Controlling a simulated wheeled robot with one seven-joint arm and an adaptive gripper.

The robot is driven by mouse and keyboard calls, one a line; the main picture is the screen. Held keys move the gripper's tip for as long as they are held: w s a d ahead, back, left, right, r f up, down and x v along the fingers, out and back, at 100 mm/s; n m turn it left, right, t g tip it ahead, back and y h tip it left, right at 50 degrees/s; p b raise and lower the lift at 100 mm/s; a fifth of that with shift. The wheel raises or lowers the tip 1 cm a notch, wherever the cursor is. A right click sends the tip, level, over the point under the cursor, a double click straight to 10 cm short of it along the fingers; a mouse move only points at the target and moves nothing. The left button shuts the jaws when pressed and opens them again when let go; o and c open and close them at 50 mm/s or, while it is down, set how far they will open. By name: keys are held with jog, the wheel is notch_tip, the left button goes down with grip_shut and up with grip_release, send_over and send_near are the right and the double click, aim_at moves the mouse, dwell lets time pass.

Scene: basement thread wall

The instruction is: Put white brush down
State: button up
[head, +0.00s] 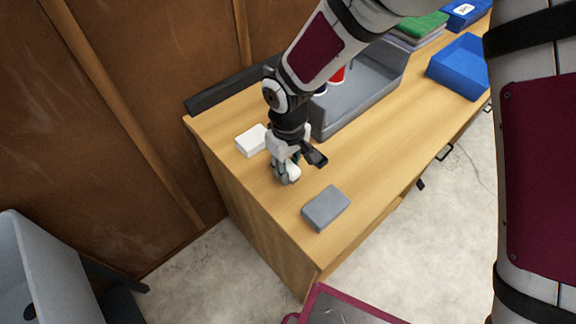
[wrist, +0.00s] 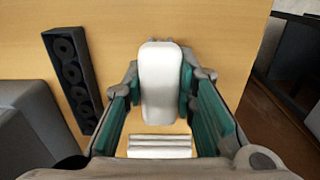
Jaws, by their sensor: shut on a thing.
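The white brush (wrist: 160,85) is between the fingers of my gripper (wrist: 161,100) in the wrist view, with both fingers against its sides. In the head view my gripper (head: 286,172) points down over the near left part of the wooden table (head: 270,205), and the brush (head: 291,171) shows partly at its fingertips. The fingers hide some of it. I cannot tell whether the brush touches the tabletop.
A black holder with round holes (wrist: 72,80) lies beside my gripper. A white block (head: 252,140) is to its left and a grey block (head: 326,207) nearer the front edge. A grey bin (head: 362,92) and blue tray (head: 460,68) stand farther right. Bare tabletop lies between them.

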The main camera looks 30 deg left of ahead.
aim_at(288, 165)
jog(key=shift+f, duration=0.2)
jog(key=o, duration=1)
jog(key=shift+r, duration=0.1)
notch_tip(288, 165, up, 12)
jog(key=shift+p, duration=0.35)
jog(key=shift+r, duration=0.1)
